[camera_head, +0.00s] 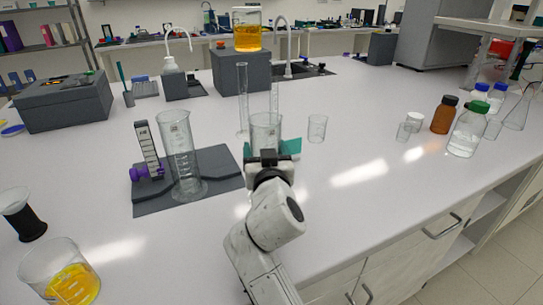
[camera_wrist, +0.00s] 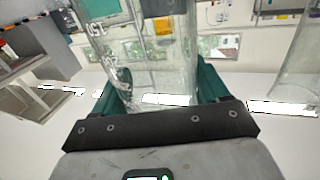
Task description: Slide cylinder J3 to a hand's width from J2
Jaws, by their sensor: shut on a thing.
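My gripper (camera_head: 272,150) is shut around a clear graduated glass vessel (camera_head: 265,130), which stands upright between its teal fingers. In the wrist view the held vessel (camera_wrist: 140,65) shows white marks and fills the space between the fingers. A taller clear graduated cylinder (camera_head: 181,155) stands on a dark grey mat (camera_head: 215,160) to the left. Slender upright clear glass (camera_head: 242,100) shows just behind the held vessel; I cannot tell whether it is one piece or two. No J2 or J3 label is readable.
A small clear beaker (camera_head: 317,128) stands right of my gripper. A purple-knobbed stand (camera_head: 147,150) is on the mat. A beaker of orange liquid (camera_head: 247,38) sits on a grey block (camera_head: 243,76) behind. Bottles, including a brown one (camera_head: 443,115), are at right. The bench's front right is clear.

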